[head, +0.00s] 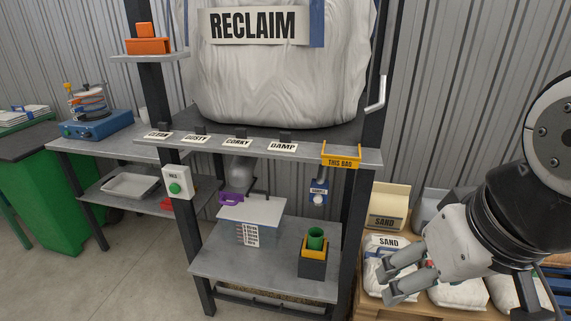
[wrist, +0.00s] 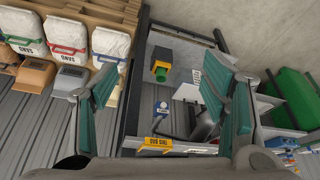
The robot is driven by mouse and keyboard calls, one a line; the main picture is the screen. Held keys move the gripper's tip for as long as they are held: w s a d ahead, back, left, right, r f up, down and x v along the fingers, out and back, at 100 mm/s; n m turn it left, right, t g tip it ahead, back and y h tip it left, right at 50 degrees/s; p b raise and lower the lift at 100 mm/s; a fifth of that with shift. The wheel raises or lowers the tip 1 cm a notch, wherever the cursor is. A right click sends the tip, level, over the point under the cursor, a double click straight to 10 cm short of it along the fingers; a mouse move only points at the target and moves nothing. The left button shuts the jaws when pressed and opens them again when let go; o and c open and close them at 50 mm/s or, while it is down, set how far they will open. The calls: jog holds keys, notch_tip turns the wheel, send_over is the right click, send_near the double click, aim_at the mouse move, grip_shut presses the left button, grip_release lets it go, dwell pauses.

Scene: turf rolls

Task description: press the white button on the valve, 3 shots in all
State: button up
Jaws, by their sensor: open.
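The valve (head: 318,190) is a small blue unit with a white label, hanging under the shelf front below the yellow THIS BAG tag. It also shows in the wrist view (wrist: 161,108), where a pale round spot on it may be the white button; I cannot be sure. A green cup (head: 316,237) stands in a black and yellow holder (head: 313,266) below the valve. My gripper (head: 386,280) is open and empty, right of the valve and apart from it. In the wrist view its fingers (wrist: 155,85) are spread wide, with the valve and cup between them.
The RECLAIM bag (head: 280,75) rests on the upper shelf (head: 370,158), whose front edge carries several tags. A white box with a green button (head: 175,188) is on the left post. A dark right post stands between the cup and my gripper. Sand bags (head: 385,256) sit on a pallet.

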grip_shut()
dwell(1.2)
